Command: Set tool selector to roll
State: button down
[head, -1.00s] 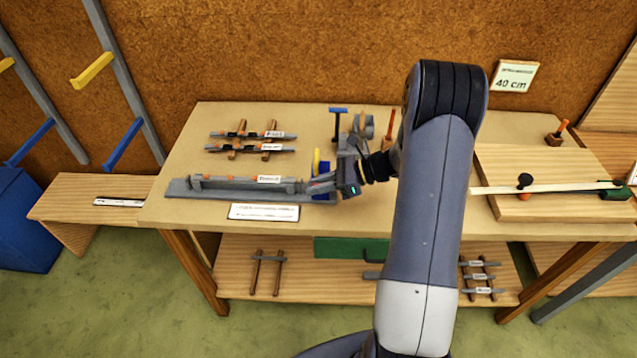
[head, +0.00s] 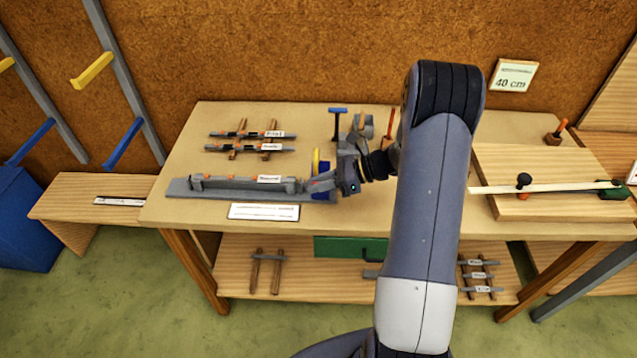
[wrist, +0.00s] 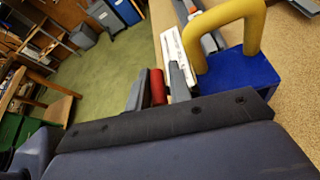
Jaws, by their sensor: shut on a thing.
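My gripper (wrist: 157,90) is shut on a red rounded piece (wrist: 157,86), which shows between the two grey fingers in the wrist view. I cannot tell for sure whether this piece is the tool selector, and no roll mark is readable. In the head view my gripper (head: 315,186) is at the right end of a long grey bench fixture (head: 180,188). A blue block (wrist: 238,75) with a yellow arched handle (wrist: 222,22) stands close beside the fingers. My wrist and arm hide part of the bench right of the fixture.
A white label card (head: 264,211) lies in front of the fixture. Dark labelled strips (head: 225,149) rest on wooden bars behind it. A blue-topped T-shaped post (head: 337,112) stands behind my gripper. A wooden board (head: 510,165) with a pale rod is at the right.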

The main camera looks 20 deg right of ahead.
jog(key=c, duration=1.4)
grip_release()
jog(key=shift+f, duration=0.1)
